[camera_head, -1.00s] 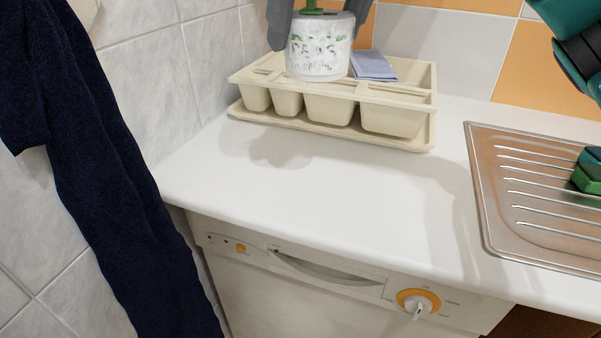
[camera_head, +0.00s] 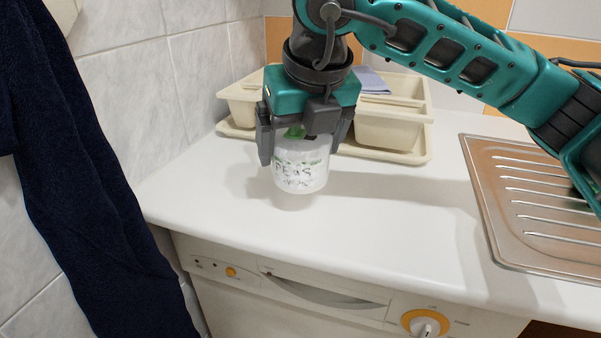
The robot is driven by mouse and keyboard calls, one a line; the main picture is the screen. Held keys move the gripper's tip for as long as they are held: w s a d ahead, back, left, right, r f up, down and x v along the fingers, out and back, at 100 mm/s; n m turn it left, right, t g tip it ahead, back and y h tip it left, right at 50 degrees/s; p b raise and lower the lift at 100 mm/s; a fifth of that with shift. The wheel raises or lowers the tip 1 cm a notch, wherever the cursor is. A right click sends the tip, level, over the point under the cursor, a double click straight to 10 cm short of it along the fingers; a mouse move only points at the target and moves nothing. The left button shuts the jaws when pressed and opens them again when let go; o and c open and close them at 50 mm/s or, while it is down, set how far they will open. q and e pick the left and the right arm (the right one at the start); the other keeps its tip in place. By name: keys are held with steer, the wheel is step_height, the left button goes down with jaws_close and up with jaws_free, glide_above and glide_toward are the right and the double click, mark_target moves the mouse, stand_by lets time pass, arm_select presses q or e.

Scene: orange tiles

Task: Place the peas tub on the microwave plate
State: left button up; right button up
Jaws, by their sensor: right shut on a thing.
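The peas tub (camera_head: 300,176) is a white round tub with dark "PEAS" lettering and green marks. My right gripper (camera_head: 305,150) points down with its fingers on either side of the tub's upper part, shut on it. The tub is upright in front of the cream cutlery tray, over the white counter; I cannot tell for sure whether its base touches the counter. No microwave plate is in view. My left gripper is not in view.
A cream compartment tray (camera_head: 390,128) on a base holds a folded grey-blue cloth (camera_head: 370,80) at the back. A steel sink drainer (camera_head: 530,200) lies at right. The white counter (camera_head: 360,225) is clear in front. A dark blue towel (camera_head: 90,200) hangs at left.

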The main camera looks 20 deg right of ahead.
mark_target(300, 170)
steer(key=shift+f+b, duration=0.35)
steer(key=shift+f, duration=1.8)
steer(key=shift+f, duration=0.15)
steer(key=o, duration=0.9)
